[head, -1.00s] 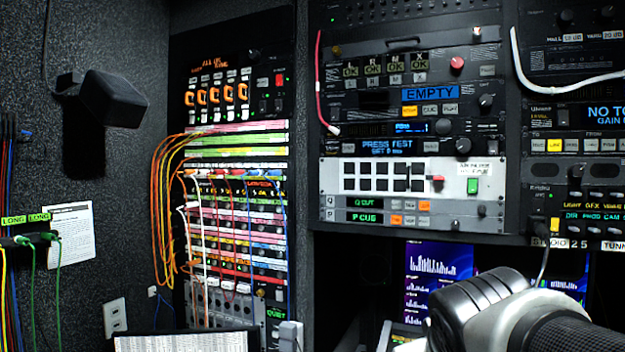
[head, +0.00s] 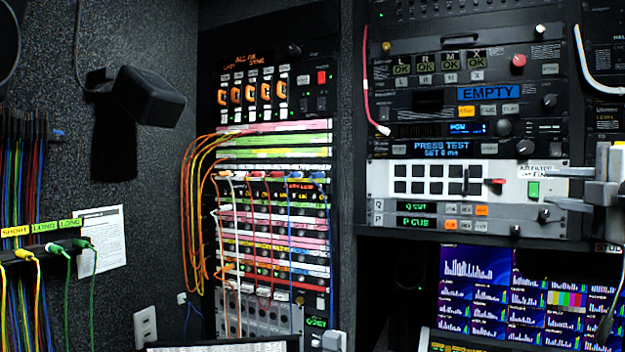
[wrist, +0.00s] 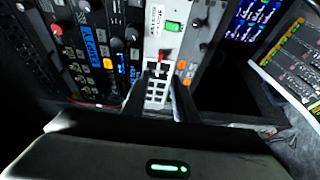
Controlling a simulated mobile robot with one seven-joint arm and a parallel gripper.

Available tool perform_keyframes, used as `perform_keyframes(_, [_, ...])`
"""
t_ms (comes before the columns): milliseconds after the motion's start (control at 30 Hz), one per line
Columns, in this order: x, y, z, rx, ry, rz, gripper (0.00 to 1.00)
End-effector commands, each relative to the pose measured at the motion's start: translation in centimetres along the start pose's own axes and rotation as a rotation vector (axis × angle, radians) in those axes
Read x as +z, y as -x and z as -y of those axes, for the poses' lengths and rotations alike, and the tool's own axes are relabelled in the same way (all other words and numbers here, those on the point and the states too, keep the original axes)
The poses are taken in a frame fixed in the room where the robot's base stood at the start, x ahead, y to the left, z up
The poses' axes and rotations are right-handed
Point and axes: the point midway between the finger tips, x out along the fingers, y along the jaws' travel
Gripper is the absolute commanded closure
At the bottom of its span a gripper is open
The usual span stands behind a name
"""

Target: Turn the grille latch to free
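The grille is a white panel (head: 385,183) with rows of black square openings, set in the rack. A small red latch (head: 496,181) sits at its right end, lying roughly level. It also shows in the wrist view (wrist: 163,54), just beyond the fingertips. A green block (head: 533,189) and an air-filter label (head: 540,171) are to its right. My gripper (head: 545,187) reaches in from the right edge of the head view. In the wrist view my gripper (wrist: 161,86) has its two dark fingers apart, with the grille between them. Nothing is held.
Rack units with knobs and displays (head: 450,147) sit above the grille, and a smaller button unit (head: 418,221) below it. Monitors (head: 475,285) stand lower right. A patch bay with looped orange cables (head: 190,190) is to the left. A red cable (head: 367,90) hangs above the grille.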

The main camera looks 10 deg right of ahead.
Motion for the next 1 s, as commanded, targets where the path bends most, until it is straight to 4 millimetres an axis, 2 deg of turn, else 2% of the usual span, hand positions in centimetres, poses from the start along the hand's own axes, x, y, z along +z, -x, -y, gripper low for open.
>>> perform_keyframes(167, [0.0,-2.0,0.0,-0.004,0.004,-0.006,0.73])
perform_keyframes(700, [-0.1,-13.5,-0.1,-0.003,0.003,-0.005,0.73])
perform_keyframes(833, [-0.1,-15.5,-0.1,-0.002,0.002,-0.004,0.73])
perform_keyframes(1000, [-0.1,-16.9,0.0,-0.001,0.002,-0.004,0.73])
